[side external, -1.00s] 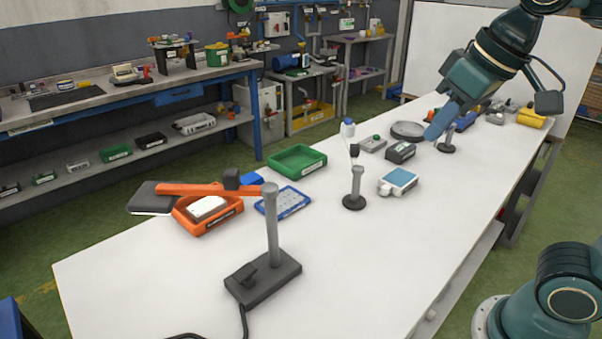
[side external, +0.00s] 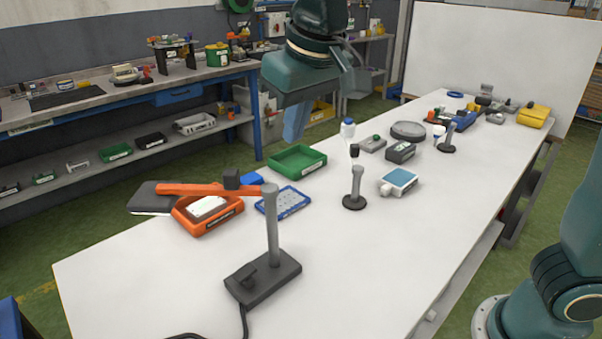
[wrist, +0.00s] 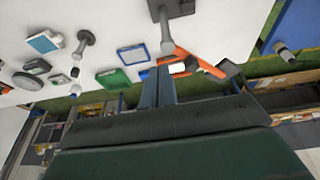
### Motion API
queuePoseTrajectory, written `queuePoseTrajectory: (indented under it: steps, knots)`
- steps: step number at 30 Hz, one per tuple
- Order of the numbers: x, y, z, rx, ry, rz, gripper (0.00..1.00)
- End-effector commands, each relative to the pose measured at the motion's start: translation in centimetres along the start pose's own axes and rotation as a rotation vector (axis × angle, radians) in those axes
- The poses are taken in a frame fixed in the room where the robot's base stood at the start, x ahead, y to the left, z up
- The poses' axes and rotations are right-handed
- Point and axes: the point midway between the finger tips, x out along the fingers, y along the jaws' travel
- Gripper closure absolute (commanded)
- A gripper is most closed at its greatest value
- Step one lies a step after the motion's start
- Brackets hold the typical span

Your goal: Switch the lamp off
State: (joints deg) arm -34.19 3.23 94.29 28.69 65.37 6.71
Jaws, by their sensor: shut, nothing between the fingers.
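The lamp has a dark grey base (side external: 262,281), a grey post (side external: 271,225) and an orange arm (side external: 190,189) with a dark block on it. A small dark lever stands on the base (side external: 250,276), and a black cord leaves its front. I cannot tell whether the lamp is lit. In the wrist view the lamp's base (wrist: 178,8) is at the top, with the orange arm (wrist: 201,64) below. My gripper (side external: 293,138) is shut and empty, pointing down, high above the table and behind the lamp. Its blue fingers also show in the wrist view (wrist: 158,72).
An orange tray (side external: 209,226), a green tray (side external: 298,171) and a blue perforated tray (side external: 284,212) lie behind the lamp. A small post on a round base (side external: 354,202) and a blue-topped box (side external: 398,183) stand to the right. The table's front (side external: 360,280) is clear.

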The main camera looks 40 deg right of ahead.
Motion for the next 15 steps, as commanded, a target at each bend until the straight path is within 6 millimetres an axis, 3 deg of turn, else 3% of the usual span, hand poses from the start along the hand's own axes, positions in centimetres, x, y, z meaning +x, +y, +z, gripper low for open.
queuePoseTrajectory:
  steps: [3, 15]
  knots:
    - [0.9, -2.7, -0.5, -0.005, -0.011, 0.007, 1.0]
    - [2.7, -7.6, -0.9, -0.006, -0.027, 0.023, 1.0]
